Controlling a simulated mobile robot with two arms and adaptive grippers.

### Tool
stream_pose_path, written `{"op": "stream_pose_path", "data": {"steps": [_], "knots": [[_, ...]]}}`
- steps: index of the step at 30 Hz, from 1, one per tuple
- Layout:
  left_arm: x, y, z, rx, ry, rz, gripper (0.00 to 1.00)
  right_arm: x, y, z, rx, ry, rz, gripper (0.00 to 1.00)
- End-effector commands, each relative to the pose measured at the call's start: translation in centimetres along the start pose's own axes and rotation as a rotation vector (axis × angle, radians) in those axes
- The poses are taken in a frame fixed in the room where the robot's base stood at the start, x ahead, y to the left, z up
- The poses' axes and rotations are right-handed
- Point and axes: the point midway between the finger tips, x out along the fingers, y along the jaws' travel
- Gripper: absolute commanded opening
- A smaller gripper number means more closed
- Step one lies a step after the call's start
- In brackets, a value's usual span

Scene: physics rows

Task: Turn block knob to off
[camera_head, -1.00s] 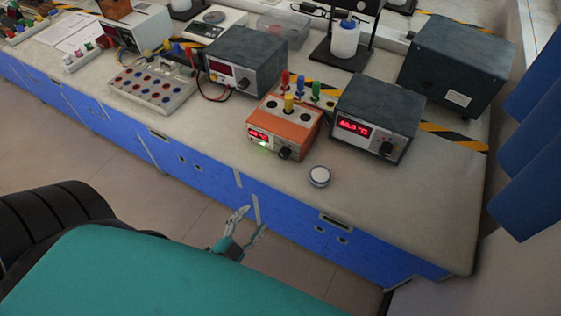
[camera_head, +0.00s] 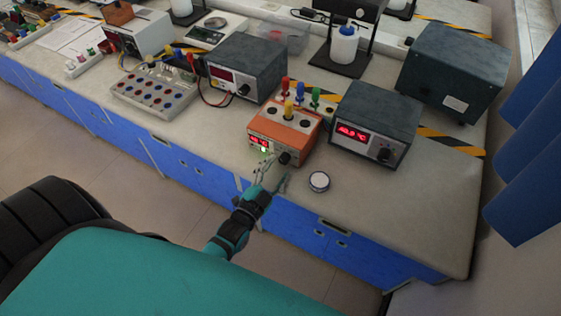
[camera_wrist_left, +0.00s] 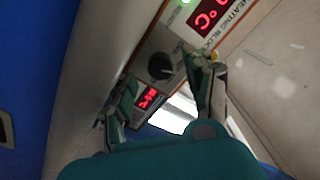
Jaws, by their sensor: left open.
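The orange heating block (camera_head: 296,134) sits on the bench with a red display and a lit green light on its front. Its black knob (camera_head: 285,158) is at the right of that front face. In the left wrist view the dark round knob (camera_wrist_left: 161,66) shows beyond and between my fingertips, with the label "HEATING BLOCK" beside the display. My left gripper (camera_head: 273,174) is open in front of the block, at the bench's front edge, its fingers pointing at the knob. I see no contact with the knob. My right gripper is not in view.
A grey box with a red display (camera_head: 376,125) stands right of the block. Colored plugs (camera_head: 289,108) stand up at the block's top. The bench's front right is clear.

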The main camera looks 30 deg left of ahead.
Motion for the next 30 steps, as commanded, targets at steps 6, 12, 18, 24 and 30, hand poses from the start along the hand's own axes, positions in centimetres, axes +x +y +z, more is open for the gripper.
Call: {"op": "stream_pose_path", "data": {"steps": [6,12,18,24,30], "knots": [[2.4,0.0,0.0,-0.001,0.000,0.001,0.53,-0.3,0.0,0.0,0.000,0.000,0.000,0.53],[2.8,0.1,0.0,-0.001,-0.001,0.001,0.53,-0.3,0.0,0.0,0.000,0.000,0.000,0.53],[2.7,0.1,0.1,-0.001,-0.001,0.001,0.47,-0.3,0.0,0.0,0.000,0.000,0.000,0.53],[2.7,0.1,0.1,-0.001,-0.001,0.001,0.21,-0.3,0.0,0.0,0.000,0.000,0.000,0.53],[2.7,0.1,0.1,-0.001,-0.001,0.001,0.00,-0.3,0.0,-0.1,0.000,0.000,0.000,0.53]]}}
